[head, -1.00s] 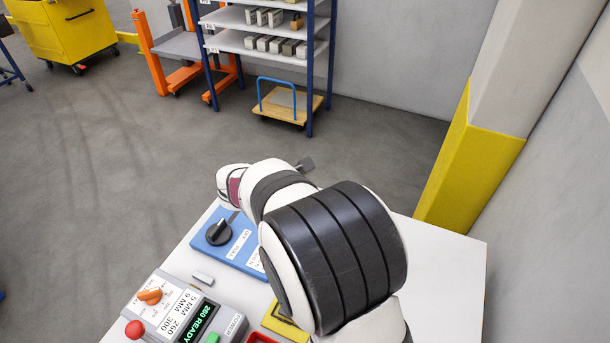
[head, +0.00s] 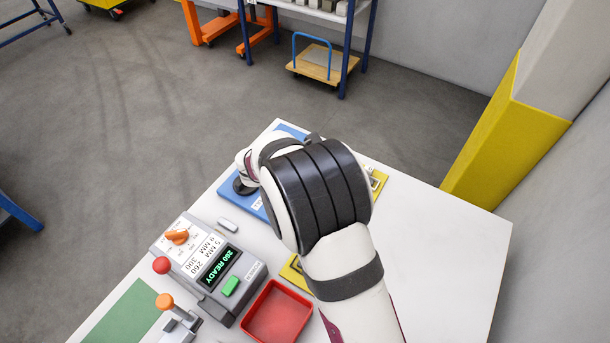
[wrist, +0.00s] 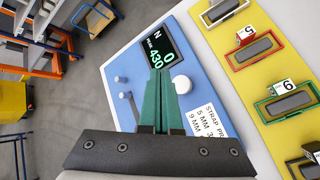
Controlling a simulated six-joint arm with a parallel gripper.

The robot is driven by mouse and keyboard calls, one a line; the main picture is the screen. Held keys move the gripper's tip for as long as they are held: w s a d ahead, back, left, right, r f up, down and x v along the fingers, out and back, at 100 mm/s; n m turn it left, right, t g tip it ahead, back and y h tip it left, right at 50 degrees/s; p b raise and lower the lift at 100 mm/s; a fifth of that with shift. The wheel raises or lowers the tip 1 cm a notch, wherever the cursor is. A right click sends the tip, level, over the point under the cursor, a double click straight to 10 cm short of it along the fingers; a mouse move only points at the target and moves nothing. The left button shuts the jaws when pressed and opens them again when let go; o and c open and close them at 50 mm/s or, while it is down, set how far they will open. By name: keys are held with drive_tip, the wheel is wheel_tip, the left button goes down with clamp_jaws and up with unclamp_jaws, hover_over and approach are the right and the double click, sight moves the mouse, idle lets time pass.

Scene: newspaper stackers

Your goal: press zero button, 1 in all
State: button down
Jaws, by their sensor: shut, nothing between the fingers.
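In the wrist view a blue panel (wrist: 205,60) carries a dark display (wrist: 158,54) reading "N 0" and "PEAK 430". A white round button (wrist: 181,84) sits below the display. No "zero" label can be read on it. My gripper (wrist: 158,74) is shut and empty, its green fingers over the panel just left of the white button. I cannot tell whether the fingertips touch the panel. In the head view the blue panel (head: 251,203) is partly hidden by my arm, and my gripper is hidden too.
A yellow board (wrist: 244,82) with several numbered frames lies right of the panel. The table's right side (head: 440,250) is clear.

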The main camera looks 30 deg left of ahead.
drive_tip(key=shift+f, duration=1.95)
idle(0.5)
drive_tip(key=shift+f, duration=0.4)
drive_tip(key=shift+f, duration=0.5)
idle(0.4)
drive_tip(key=shift+r, duration=0.95)
drive_tip(key=shift+r, duration=2.5)
